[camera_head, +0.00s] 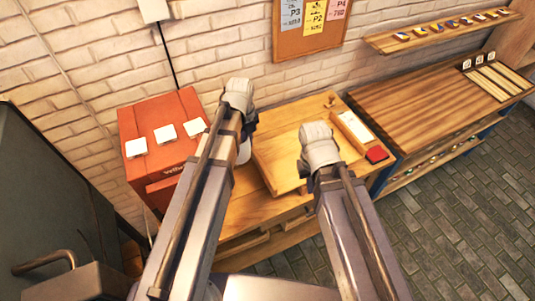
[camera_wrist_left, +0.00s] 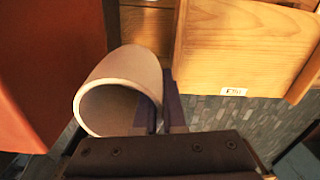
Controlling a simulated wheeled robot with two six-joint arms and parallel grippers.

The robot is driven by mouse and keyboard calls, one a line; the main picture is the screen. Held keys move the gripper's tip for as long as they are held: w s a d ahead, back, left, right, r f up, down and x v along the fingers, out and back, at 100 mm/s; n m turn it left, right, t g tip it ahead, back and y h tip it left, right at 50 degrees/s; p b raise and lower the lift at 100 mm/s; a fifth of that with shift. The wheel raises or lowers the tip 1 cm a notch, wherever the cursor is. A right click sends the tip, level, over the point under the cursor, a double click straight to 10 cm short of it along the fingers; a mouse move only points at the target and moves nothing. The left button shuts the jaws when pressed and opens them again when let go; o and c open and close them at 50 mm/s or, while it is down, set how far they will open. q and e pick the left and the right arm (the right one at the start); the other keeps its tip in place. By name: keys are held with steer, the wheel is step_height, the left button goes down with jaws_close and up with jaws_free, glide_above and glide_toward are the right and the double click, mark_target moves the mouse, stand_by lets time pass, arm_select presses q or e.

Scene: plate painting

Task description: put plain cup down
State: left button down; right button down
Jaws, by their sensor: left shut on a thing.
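The plain cup (camera_wrist_left: 125,75) is pale, with no pattern that I can see. In the left wrist view its open mouth faces the camera. My left gripper (camera_wrist_left: 160,112) is shut on the wall of the cup at its right side. In the head view a small pale part of the cup (camera_head: 244,150) shows beside my left gripper (camera_head: 246,125), over the left part of the wooden table (camera_head: 265,207). My right gripper (camera_head: 318,160) is over the wooden board on that table. Its fingers are hidden behind the hand.
A red box (camera_head: 140,120) with several white squares on top stands left of the table. A raised wooden board (camera_head: 275,150) takes up the table's middle. A second bench (camera_head: 420,105) stands further right.

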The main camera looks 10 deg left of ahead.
arm_select(q)
steer(key=shift+f, duration=0.45)
steer(key=shift+s+f+b, duration=0.25)
steer(key=shift+f+b, duration=0.1)
steer(key=shift+b, duration=0.35)
steer(key=shift+w+f+b, duration=0.15)
steer(key=shift+f+b, duration=0.55)
steer(key=shift+f, duration=0.1)
steer(key=b, duration=0.7)
glide_above(252, 181)
step_height(252, 181, down, 7)
steer(key=shift+r, duration=0.2)
steer(key=shift+a, duration=0.1)
step_height(252, 181, down, 10)
steer(key=b, duration=0.9)
steer(key=shift+f+b, duration=0.1)
steer(key=shift+b, duration=0.3)
